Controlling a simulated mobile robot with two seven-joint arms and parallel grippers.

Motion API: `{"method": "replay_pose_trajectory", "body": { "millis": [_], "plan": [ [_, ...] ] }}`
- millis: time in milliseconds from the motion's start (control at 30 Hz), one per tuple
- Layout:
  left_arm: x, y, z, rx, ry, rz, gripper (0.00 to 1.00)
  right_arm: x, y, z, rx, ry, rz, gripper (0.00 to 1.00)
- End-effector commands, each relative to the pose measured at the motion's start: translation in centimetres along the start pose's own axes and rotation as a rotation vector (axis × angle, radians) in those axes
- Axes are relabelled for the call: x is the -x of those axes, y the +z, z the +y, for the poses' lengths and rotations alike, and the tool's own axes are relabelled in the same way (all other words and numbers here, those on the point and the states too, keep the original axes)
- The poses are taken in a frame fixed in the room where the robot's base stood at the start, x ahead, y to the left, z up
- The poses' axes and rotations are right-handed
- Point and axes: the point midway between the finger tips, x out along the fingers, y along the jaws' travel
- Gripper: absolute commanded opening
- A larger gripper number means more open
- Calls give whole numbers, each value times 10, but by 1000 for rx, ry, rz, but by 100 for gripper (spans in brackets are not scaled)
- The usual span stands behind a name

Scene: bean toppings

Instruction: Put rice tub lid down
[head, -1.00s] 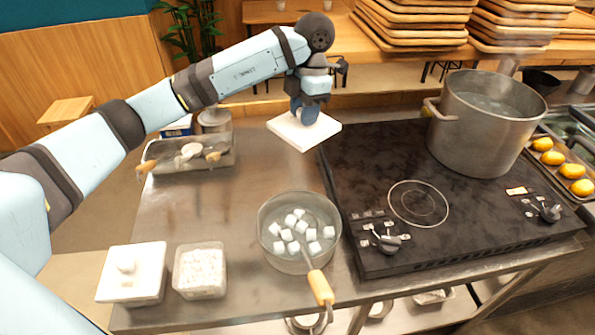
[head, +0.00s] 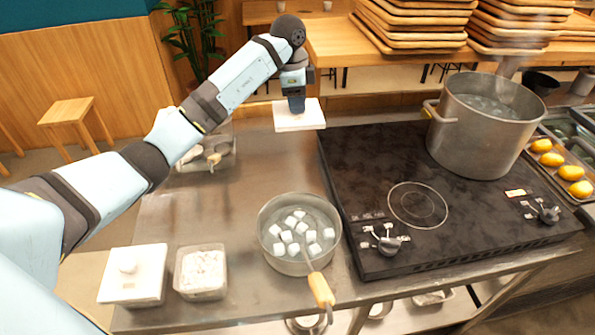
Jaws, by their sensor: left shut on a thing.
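My left gripper (head: 297,104) is shut on a white square lid (head: 314,117). It holds the lid from above, roughly level, at the back edge of the steel counter, left of the stove. I cannot tell whether the lid touches the counter or hangs over it; the fingers hide its handle. An open tub (head: 201,273) with white, rice-like contents stands at the front left of the counter. A similar tub with a white knobbed lid (head: 135,274) on it stands to its left. My right gripper is not in view.
A pan (head: 299,233) with white cubes sits mid-counter. A black stove (head: 375,160) with a large pot (head: 485,125) is on the right. A tool tray (head: 222,159) lies partly behind my left arm. The steel counter (head: 205,215) between them is clear.

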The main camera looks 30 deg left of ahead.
Motion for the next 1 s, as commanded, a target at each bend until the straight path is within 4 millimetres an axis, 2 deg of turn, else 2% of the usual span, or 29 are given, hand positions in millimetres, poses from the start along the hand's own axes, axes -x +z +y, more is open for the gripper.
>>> {"method": "replay_pose_trajectory", "body": {
  "millis": [167,533,700,867,1000],
  "plan": [
    [-33,4,1,20,4,-2,11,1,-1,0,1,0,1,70],
    [-128,16,1,17,2,-1,11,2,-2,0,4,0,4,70],
    [-151,18,0,17,0,0,11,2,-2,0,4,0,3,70],
    [-161,19,0,15,0,0,11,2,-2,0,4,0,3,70],
    [-181,22,1,17,2,0,11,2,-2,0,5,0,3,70]
  ]
}}
